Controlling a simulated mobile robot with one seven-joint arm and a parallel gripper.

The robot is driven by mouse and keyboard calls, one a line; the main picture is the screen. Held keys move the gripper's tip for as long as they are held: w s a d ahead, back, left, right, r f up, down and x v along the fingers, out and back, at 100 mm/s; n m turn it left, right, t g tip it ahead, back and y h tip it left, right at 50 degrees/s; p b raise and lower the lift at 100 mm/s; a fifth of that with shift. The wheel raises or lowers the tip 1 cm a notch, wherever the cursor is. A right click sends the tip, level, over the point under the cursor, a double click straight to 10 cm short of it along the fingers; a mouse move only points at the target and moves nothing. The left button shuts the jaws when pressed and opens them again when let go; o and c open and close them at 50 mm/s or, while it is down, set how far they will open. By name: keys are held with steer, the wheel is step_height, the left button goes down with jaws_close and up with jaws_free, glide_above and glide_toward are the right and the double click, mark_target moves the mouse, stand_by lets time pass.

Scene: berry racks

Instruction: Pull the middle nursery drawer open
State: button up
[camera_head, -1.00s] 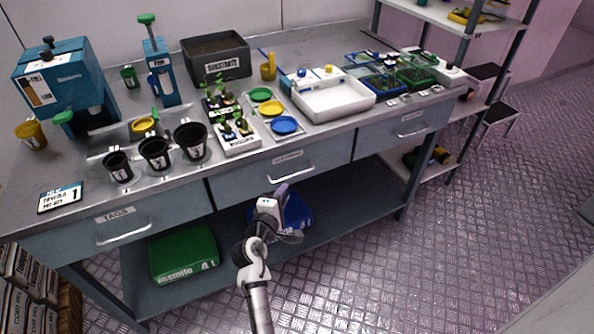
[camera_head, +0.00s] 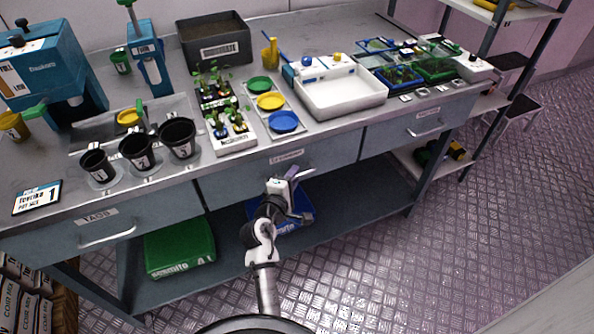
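The middle drawer (camera_head: 335,155) is a grey-blue front under the bench top, with a white label (camera_head: 287,157) near its upper edge. It looks closed, flush with the bench front. My gripper (camera_head: 290,187) is in front of this drawer, just below the label, where the metal handle sits. The gripper covers most of the handle, and I cannot tell whether they touch. The fingers are small and partly hidden, so I cannot see whether they are open or shut.
The left drawer (camera_head: 85,222) and right drawer (camera_head: 418,122) look closed. Black pots (camera_head: 137,152) and a white tray (camera_head: 345,97) stand on the bench.

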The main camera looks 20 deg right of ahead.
steer(key=shift+w+d, duration=0.15)
jaws_close()
stand_by(0.4)
